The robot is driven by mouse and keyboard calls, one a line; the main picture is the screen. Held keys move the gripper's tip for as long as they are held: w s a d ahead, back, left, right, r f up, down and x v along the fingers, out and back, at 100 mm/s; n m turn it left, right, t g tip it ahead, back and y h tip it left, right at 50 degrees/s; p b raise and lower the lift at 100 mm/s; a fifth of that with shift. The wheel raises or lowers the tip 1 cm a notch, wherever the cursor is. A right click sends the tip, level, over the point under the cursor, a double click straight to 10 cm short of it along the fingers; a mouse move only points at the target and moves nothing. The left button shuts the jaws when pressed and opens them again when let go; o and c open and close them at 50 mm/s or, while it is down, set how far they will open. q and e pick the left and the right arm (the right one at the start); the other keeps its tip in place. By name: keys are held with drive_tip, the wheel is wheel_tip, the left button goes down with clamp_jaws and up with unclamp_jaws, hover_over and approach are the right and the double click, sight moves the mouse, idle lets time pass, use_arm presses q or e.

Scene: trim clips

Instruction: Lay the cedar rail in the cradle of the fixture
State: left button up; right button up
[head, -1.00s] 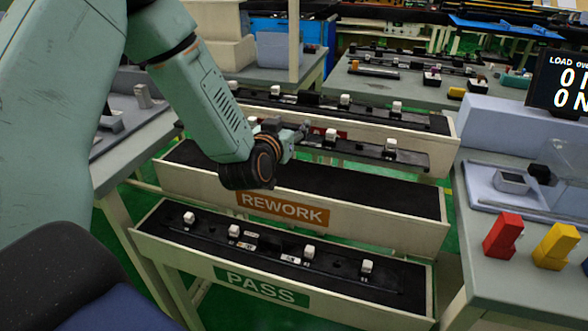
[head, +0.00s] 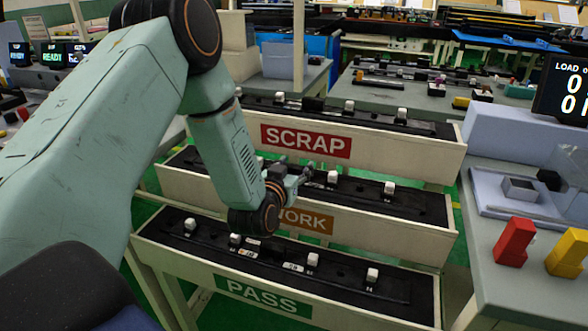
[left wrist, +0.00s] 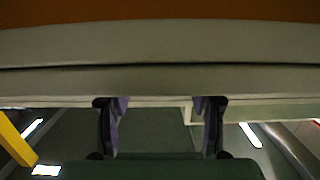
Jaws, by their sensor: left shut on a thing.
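My left gripper (head: 302,178) reaches from the left to the middle bin, marked REWORK. It is shut on a dark rail (head: 360,188) with white clips, which appears to lie in or just above the bin. The left end of this rail is partly hidden by my arm. I cannot tell from its colour whether it is cedar. In the left wrist view the two fingers (left wrist: 160,128) show below a pale horizontal bar; the grip itself is unclear. I cannot make out the fixture's cradle for certain. My right gripper is not in view.
The PASS bin (head: 180,262) in front holds a dark rail with white clips. The SCRAP bin (head: 400,152) behind holds another. On the right bench stand a red block (head: 514,242), a yellow block (head: 567,252) and a display (head: 566,90).

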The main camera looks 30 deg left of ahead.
use_arm(q)
drive_tip(key=shift+w+a+f, duration=0.15)
drive_tip(key=shift+w+f, duration=0.05)
drive_tip(key=shift+w, duration=0.2)
drive_tip(key=o, duration=1.1)
drive_tip(key=shift+s, duration=0.1)
drive_tip(key=shift+o, duration=1.4)
drive_tip(key=shift+s+r, duration=0.3)
drive_tip(key=shift+o, duration=0.2)
drive_tip(key=shift+w+f, duration=0.25)
drive_tip(key=shift+w, duration=0.05)
drive_tip(key=p+v, duration=0.2)
drive_tip(key=v, duration=1)
drive_tip(key=shift+o, duration=0.3)
drive_tip(key=shift+r, duration=0.1)
